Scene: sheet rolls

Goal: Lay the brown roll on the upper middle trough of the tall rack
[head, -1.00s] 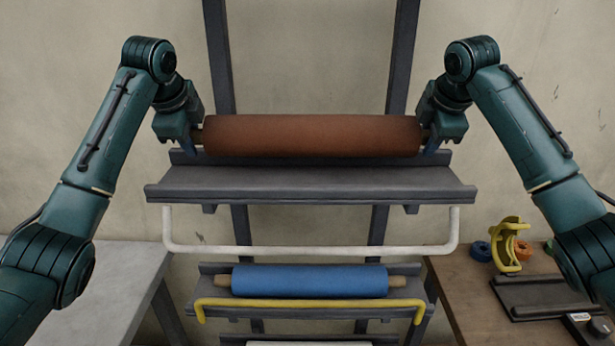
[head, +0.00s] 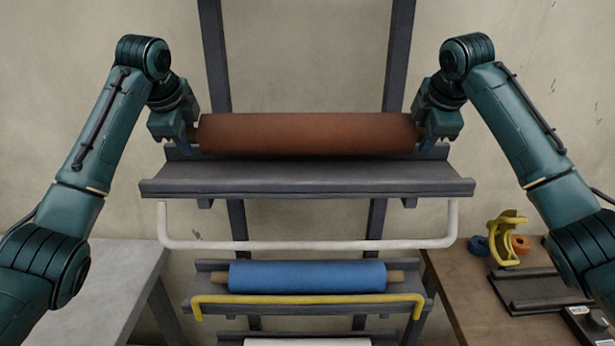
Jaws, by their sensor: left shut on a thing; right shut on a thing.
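The brown roll (head: 307,134) is level in the head view, held at both ends. My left gripper (head: 190,136) is shut on its left end and my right gripper (head: 424,135) is shut on its right end. A grey trough (head: 306,180) of the tall rack (head: 218,60) shows just below the roll in the picture, with its rear edge partly hidden by the roll. I cannot tell whether the roll touches the trough. A white bar (head: 310,244) hangs in front of the rack under this trough.
A blue roll (head: 307,276) lies on a lower trough behind a yellow bar (head: 308,299). A grey table (head: 95,275) stands at left. A brown table (head: 450,290) at right holds a yellow tool (head: 507,235), tape rolls (head: 520,245) and a dark tray (head: 535,288).

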